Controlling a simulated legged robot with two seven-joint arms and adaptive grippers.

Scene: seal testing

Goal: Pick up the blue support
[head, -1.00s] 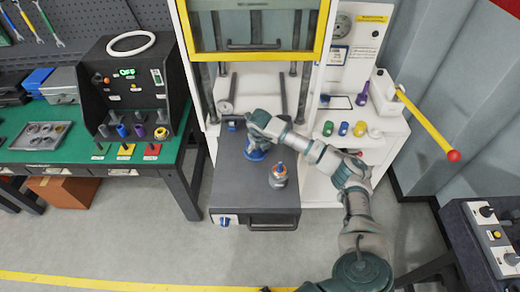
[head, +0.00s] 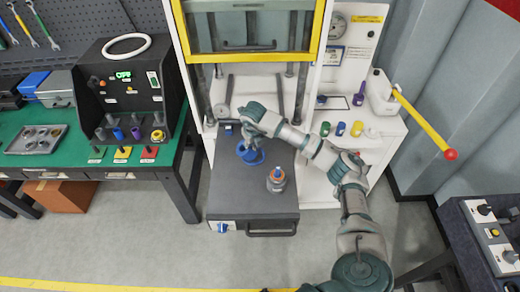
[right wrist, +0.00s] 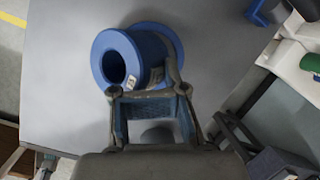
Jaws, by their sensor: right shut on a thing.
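The blue support (head: 253,158) is a blue spool with a round flange at each end, over the dark grey platform in the head view. In the right wrist view the blue support (right wrist: 112,64) shows its open bore and a small label. My right gripper (head: 249,144) comes at it from above and is shut on its near side. In the right wrist view the fingers of my right gripper (right wrist: 146,90) are at the spool's lower edge. I cannot tell whether the spool still touches the platform. My left gripper is not in view.
A grey part with an orange band and blue top (head: 276,180) stands close by on the platform (head: 235,195). The yellow-framed press (head: 250,58) rises behind. Small coloured cylinders (head: 340,129) stand on the white ledge at right. A yellow lever (head: 425,125) juts out farther right.

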